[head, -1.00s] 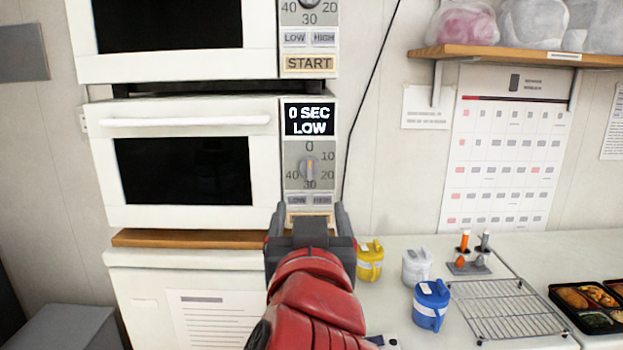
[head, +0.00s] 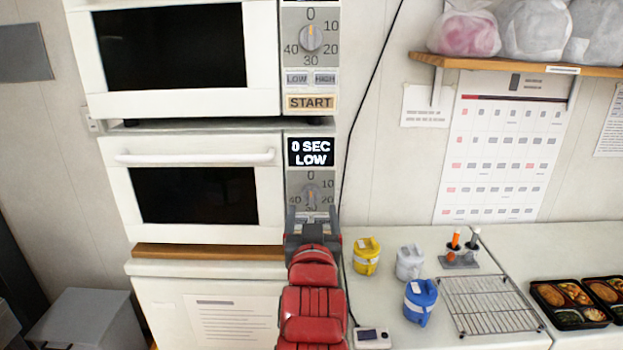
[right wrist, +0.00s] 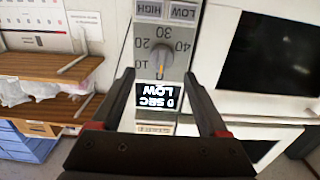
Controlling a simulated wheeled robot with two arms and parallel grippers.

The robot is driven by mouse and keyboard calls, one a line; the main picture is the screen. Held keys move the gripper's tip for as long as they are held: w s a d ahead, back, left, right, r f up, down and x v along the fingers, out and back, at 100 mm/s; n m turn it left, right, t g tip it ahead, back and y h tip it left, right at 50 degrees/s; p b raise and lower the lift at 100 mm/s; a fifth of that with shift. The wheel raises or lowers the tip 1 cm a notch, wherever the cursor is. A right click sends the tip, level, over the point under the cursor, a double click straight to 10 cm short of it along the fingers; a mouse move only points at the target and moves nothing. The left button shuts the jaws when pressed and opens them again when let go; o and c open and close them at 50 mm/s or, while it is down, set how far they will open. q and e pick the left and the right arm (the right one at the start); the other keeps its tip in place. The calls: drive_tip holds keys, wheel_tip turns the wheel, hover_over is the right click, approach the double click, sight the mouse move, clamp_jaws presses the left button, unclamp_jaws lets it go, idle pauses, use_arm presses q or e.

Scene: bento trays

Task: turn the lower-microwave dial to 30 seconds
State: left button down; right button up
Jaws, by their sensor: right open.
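The lower microwave (head: 205,150) has a grey round dial (head: 311,192) with an orange mark pointing up towards 0. Its display (head: 311,152) above the dial reads 0 SEC LOW. My right gripper (head: 312,212) is open in front of the panel, just below the dial, and covers the low and high buttons in the head view. In the right wrist view, upside down, the dial (right wrist: 160,57) lies between and beyond the open fingertips (right wrist: 158,78), with nothing held. I cannot tell whether the fingers touch the panel. My left gripper is not in view.
An upper microwave (head: 180,48) with its own dial (head: 311,37) and a START button stands above. Yellow, white and blue containers (head: 420,300), a wire rack (head: 490,304) and bento trays (head: 570,302) stand on the counter to the right. A shelf (head: 515,66) holds bags.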

sight(311, 199)
drive_tip(key=w+p, duration=0.1)
drive_tip(key=w, duration=0.4)
drive_tip(key=shift+a, duration=0.1)
clamp_jaws()
